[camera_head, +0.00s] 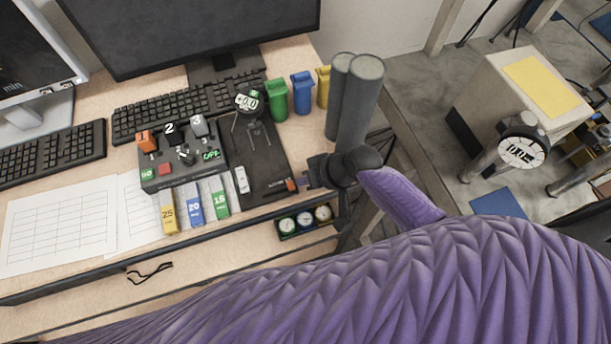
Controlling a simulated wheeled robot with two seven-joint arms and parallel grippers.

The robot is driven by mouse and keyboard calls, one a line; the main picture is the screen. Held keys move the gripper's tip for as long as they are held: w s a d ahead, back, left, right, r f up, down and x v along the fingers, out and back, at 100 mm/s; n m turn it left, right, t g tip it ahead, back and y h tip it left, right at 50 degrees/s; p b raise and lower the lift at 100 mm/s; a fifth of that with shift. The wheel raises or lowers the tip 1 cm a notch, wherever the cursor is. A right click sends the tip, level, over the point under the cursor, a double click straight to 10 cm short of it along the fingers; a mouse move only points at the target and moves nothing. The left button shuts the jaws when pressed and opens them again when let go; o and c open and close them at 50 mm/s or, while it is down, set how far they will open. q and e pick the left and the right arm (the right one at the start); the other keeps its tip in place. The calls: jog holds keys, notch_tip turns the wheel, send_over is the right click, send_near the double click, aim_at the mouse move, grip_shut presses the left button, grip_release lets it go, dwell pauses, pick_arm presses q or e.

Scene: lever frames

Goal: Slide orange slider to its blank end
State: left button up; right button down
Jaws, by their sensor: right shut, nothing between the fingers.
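A dark control box (182,165) stands on the desk at centre left. An orange block-shaped knob (146,141) sits at its back left corner, beside a black knob marked 2 and a grey one. A smaller orange-red piece (291,185) lies at the front right of a black panel (262,165); I cannot tell which of the two is the slider. My right gripper (320,172) is dark, shut and empty. It appears just right of the black panel, near the orange-red piece; contact cannot be told. My left gripper is not in view.
Yellow, blue and green numbered blocks (194,208) line the desk's front. Green and blue bins (277,99) stand behind the panel. Keyboards (186,104) and a monitor lie behind the box. Papers (60,228) cover the left. Three dials (305,219) sit at the front edge.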

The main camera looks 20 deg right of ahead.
aim_at(270, 192)
jog(key=shift+a, duration=0.15)
jog(key=a+p, duration=0.1)
jog(key=a, duration=0.4)
jog(key=shift+s+a+p, duration=0.15)
jog(key=shift+a+p, duration=0.15)
jog(key=shift+a, duration=0.1)
